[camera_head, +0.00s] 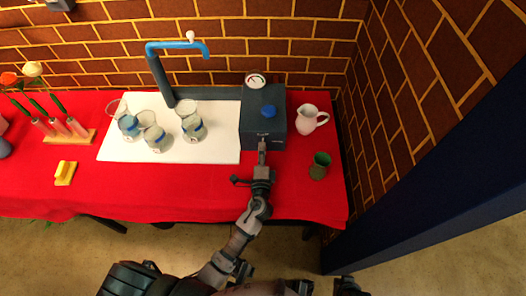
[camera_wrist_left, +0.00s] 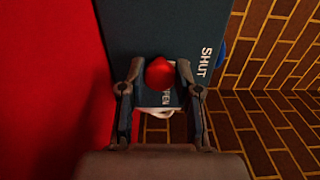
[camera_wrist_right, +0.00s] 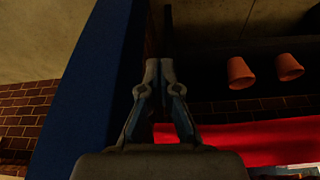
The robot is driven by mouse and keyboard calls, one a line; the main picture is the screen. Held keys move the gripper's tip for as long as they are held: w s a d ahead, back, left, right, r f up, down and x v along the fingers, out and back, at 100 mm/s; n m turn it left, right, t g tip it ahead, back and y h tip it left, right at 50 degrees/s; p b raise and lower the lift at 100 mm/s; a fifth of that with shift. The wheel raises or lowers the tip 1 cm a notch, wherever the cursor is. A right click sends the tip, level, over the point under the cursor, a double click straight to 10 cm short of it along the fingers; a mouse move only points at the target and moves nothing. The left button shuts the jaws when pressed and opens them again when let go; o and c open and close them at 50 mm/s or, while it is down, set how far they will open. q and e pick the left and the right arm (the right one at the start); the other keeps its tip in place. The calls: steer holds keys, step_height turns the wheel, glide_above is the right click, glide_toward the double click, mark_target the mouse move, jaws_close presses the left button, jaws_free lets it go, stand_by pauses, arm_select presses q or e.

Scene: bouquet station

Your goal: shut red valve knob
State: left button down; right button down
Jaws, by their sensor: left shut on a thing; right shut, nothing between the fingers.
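The red valve knob (camera_wrist_left: 160,71) shows in the left wrist view on the front face of a dark blue-grey box (camera_wrist_left: 150,30). White lettering "SHUT" is beside the knob, and another label is partly hidden behind it. My left gripper (camera_wrist_left: 160,80) is shut on the red knob, with one finger on each side. In the head view the left gripper (camera_head: 262,146) meets the front of the box (camera_head: 252,122), and the knob is hidden there. My right gripper (camera_wrist_right: 158,70) is shut and empty, away from the box.
The box carries a gauge (camera_head: 255,80) and a blue knob (camera_head: 268,111). A white jug (camera_head: 308,120) and green cup (camera_head: 319,166) stand at its right. Several glass jars stand on a white board (camera_head: 219,148) at its left. A dark blue panel (camera_head: 440,205) is at right.

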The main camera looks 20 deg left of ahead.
arm_select(q)
steer(key=shift+f, duration=0.25)
steer(key=shift+s, duration=0.1)
steer(key=c, duration=1.1)
jaws_free()
steer(key=shift+o, duration=1.3)
steer(key=shift+a, duration=0.1)
steer(key=shift+r, duration=0.1)
steer(key=v, duration=1.2)
